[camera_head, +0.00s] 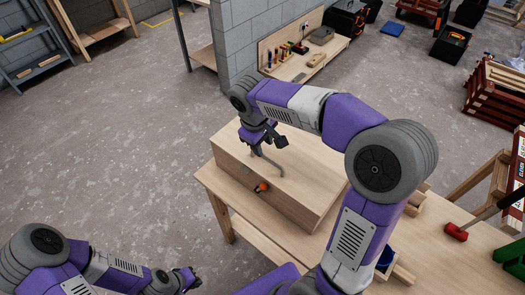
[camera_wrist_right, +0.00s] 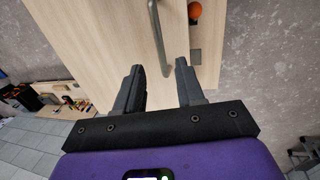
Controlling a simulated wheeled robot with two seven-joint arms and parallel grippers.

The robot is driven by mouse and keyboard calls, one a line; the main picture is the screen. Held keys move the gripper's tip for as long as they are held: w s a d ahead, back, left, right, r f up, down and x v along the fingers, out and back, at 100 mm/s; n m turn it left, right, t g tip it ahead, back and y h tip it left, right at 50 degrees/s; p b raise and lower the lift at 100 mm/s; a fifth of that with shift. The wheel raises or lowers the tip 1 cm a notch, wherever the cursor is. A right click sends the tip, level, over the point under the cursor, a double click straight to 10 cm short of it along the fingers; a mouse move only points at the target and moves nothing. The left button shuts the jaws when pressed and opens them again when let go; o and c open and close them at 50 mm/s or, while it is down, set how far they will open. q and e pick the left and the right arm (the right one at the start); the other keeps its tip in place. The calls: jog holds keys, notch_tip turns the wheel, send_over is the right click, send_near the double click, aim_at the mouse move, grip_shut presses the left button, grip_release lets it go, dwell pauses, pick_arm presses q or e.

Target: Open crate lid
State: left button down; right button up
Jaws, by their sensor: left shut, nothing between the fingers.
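The crate (camera_head: 285,185) is a pale wooden box on the workbench, and its lid (camera_head: 315,160) lies flat and closed on top. A grey bar handle (camera_head: 266,160) is on the lid, and it also shows in the right wrist view (camera_wrist_right: 158,38). An orange knob (camera_head: 262,187) is at the crate's front side; it shows too in the wrist view (camera_wrist_right: 194,11). My right gripper (camera_head: 264,141) is open and empty above the lid, with its fingertips (camera_wrist_right: 158,68) close to the handle's end. My left gripper (camera_head: 188,279) is shut and empty, low at left, away from the crate.
A grey block wall (camera_head: 260,35) and a shelf with tools (camera_head: 300,60) stand behind. The floor left of the bench is clear.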

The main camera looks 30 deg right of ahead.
aim_at(266, 158)
jog(key=f, duration=0.2)
jog(key=f+b, duration=0.1)
jog(key=f, duration=0.1)
jog(key=d+f, duration=0.1)
jog(key=f, duration=0.1)
jog(key=shift+w, duration=0.15)
jog(key=shift+c, duration=0.5)
grip_shut()
